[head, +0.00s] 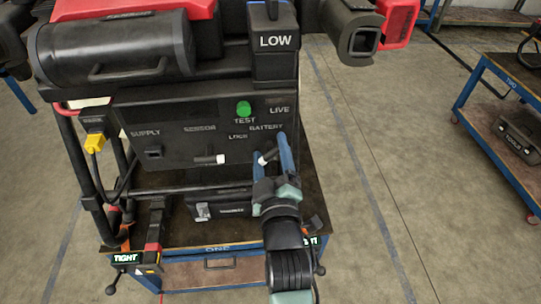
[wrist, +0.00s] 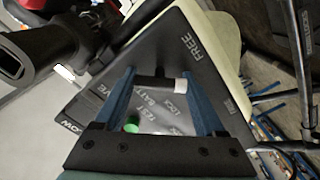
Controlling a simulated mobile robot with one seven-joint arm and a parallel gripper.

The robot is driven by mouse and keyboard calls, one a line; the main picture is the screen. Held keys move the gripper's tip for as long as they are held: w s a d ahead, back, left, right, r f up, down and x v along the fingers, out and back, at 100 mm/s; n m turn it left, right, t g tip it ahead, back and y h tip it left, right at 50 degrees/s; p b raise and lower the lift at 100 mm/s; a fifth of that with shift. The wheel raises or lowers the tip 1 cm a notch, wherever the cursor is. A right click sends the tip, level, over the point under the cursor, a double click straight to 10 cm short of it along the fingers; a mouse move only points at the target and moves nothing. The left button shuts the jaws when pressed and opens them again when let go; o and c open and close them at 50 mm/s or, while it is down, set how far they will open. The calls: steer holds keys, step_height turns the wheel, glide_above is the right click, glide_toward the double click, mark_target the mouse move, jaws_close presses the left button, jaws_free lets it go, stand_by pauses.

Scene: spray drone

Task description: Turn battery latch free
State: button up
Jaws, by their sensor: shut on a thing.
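The battery latch (head: 267,156) is a short dark handle with a white tip, beside the BATTERY label on the drone's dark front panel (head: 180,115). In the head view it lies slanted, its white tip pointing down-left. My gripper (head: 273,157) is at the panel's right part, its blue fingers shut on the latch. In the wrist view the latch (wrist: 155,83) lies crosswise between the fingers of my gripper (wrist: 158,78), its white end at the right finger. The word FREE (wrist: 191,47) shows above it. The latch's pivot is hidden.
A second white-tipped handle (head: 208,160) sits left of the latch. A green TEST button (head: 243,108) is above it. A black box (head: 222,203) stands below on the cart (head: 205,270). Another cart (head: 490,120) is at the right, with open floor (head: 375,190) between.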

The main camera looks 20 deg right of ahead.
steer(key=n, duration=0.4)
steer(key=shift+n, duration=0.3)
steer(key=shift+f+n, duration=0.1)
steer(key=shift+n, duration=1.9)
steer(key=o, duration=1.3)
steer(key=shift+b+v, duration=1.25)
steer(key=shift+v, duration=5.25)
